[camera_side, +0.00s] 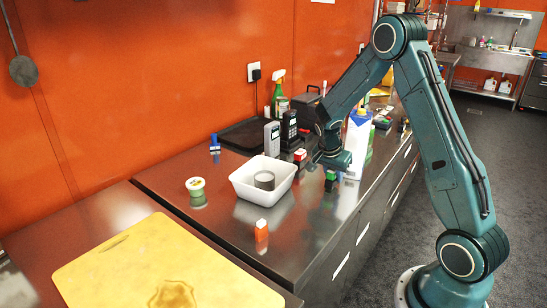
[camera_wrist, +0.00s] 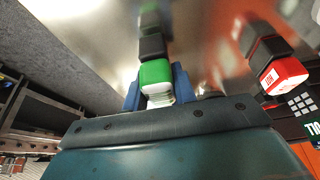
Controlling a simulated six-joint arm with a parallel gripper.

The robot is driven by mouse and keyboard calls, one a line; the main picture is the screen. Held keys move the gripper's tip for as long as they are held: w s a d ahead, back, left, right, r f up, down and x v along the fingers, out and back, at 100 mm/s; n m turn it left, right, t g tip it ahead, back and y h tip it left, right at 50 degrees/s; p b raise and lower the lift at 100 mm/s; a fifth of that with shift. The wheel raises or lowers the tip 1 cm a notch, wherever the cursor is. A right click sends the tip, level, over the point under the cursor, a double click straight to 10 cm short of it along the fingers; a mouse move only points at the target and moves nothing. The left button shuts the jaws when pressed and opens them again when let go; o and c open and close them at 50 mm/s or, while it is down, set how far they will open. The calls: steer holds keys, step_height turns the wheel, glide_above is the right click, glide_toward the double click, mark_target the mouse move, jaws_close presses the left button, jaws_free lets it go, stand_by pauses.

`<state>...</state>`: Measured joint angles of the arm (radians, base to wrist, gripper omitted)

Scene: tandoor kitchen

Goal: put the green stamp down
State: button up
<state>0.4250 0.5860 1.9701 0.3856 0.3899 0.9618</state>
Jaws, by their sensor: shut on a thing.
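The green stamp (camera_wrist: 156,73), a green block with a black lower part, is between the two blue fingertips of my gripper (camera_wrist: 158,92) in the wrist view. My gripper is shut on it. In the side view the green stamp (camera_side: 331,176) shows just under my gripper (camera_side: 329,164), low over the steel counter (camera_side: 225,230) near its front edge. It looks upright. Its reflection shows in the counter; I cannot tell whether its base touches the surface.
A red and black stamp (camera_side: 299,155) stands close by, left of my gripper; it also shows in the wrist view (camera_wrist: 284,75). A white tub (camera_side: 247,192) holds a grey ring.

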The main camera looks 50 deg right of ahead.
steer(key=shift+f, duration=0.25)
steer(key=o, duration=1)
steer(key=v, duration=1.2)
steer(key=shift+r, duration=0.1)
